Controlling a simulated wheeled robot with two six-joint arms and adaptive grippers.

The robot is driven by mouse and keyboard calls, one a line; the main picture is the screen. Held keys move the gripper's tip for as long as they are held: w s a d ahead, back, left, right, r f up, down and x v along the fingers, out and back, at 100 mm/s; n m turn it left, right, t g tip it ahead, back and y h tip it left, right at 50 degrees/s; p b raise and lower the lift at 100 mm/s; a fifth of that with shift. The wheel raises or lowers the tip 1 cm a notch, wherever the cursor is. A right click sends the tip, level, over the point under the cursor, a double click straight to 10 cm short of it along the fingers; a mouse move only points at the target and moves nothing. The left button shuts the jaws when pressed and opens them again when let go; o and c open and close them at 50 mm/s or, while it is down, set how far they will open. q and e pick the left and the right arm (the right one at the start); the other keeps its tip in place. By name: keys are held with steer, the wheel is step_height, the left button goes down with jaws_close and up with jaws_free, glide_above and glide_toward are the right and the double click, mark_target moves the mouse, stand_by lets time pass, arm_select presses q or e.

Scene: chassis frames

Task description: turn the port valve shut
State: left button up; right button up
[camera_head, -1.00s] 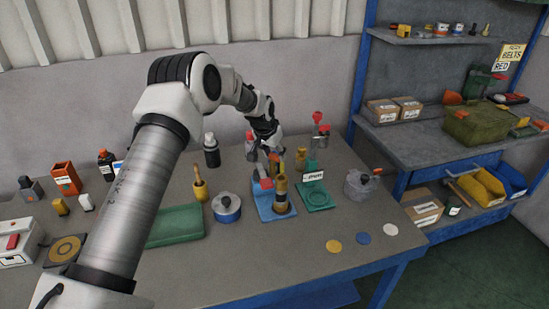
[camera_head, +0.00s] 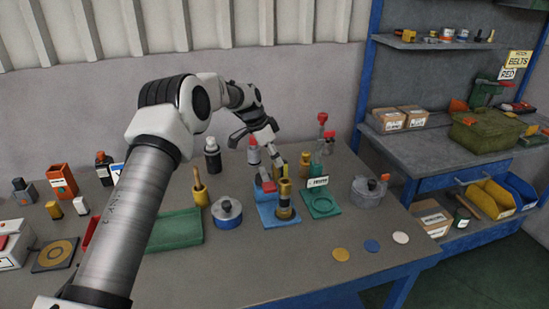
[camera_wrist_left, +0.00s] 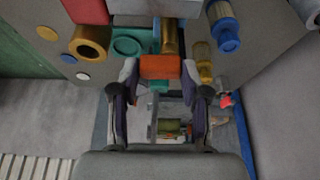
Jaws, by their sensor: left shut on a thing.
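A brass-coloured valve body (camera_head: 284,203) stands upright on a blue base plate (camera_head: 283,222) in the middle of the bench, with a red part (camera_head: 267,185) beside it. My left gripper (camera_head: 275,168) reaches down to it from behind. In the left wrist view, the two fingers of this gripper (camera_wrist_left: 160,88) are on either side of an orange-red handle block (camera_wrist_left: 160,67), shut on it. A brass cylinder (camera_wrist_left: 170,35) shows just beyond the block. A small sign (camera_head: 317,182) stands at the teal plate beside it; I cannot read it surely. My right gripper is not in view.
The teal plate with a ring (camera_head: 324,206) is close on the right, a grey pot (camera_head: 368,191) beyond it. A blue tin (camera_head: 227,214) and a brass mortar-like cup (camera_head: 200,194) stand left. Coloured discs (camera_head: 371,246) lie in front.

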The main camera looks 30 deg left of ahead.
arm_select(q)
steer(key=shift+s+d+f, duration=0.1)
steer(key=shift+f, duration=0.15)
steer(key=o, duration=0.9)
steer(key=shift+o, duration=1.2)
steer(key=shift+w, duration=0.25)
steer(key=shift+r, duration=0.1)
steer(key=v, duration=1.2)
steer(key=shift+w, duration=0.1)
